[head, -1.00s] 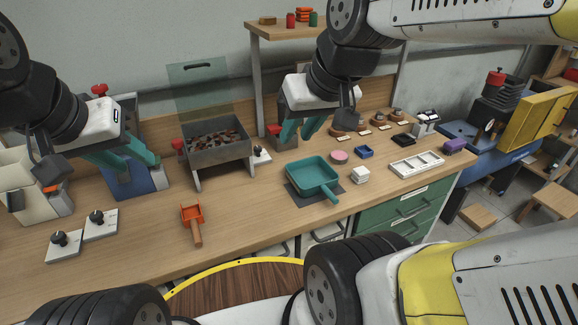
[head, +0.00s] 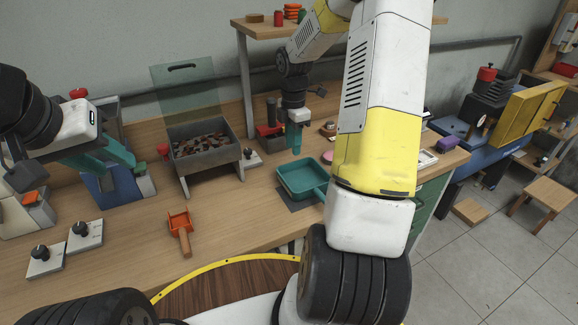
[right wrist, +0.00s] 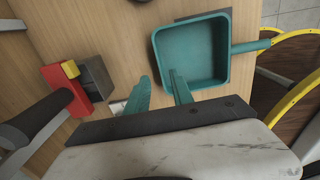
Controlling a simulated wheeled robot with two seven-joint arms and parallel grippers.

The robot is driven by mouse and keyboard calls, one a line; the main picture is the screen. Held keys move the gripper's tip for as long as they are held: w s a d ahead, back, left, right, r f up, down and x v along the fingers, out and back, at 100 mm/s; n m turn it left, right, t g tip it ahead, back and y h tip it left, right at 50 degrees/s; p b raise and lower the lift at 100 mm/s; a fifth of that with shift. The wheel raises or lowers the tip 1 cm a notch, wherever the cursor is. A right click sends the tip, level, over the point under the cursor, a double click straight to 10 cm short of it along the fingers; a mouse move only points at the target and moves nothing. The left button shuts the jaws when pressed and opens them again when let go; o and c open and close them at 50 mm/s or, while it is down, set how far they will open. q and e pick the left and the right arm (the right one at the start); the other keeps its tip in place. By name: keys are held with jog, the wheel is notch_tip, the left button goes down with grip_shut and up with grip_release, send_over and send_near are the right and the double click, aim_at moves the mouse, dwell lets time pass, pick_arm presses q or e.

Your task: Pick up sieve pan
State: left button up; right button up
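The teal square sieve pan (head: 300,182) lies on a dark mat on the bench, its handle pointing toward the front right and partly hidden by my right arm. In the right wrist view the pan (right wrist: 190,52) is just beyond the fingers, with its handle to the right. My right gripper (head: 295,142) hangs fingers-down above the bench behind the pan. The right wrist view shows its two teal fingers (right wrist: 160,90) apart with nothing between them; one finger overlaps the pan's near edge. My left gripper (head: 119,162) is at the left, fingers apart and empty, in front of a blue box.
A grey bin of dark pieces (head: 205,150) stands left of the pan. An orange scoop (head: 180,232) lies at the front. Two knob boxes (head: 84,236) are at the left. Bench between scoop and pan is clear.

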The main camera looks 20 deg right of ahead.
aim_at(294, 163)
notch_tip(294, 163, down, 8)
jog(key=shift+d+r, duration=0.15)
jog(key=shift+r, duration=0.05)
grip_shut()
jog(key=shift+r, duration=0.1)
dwell(1.4)
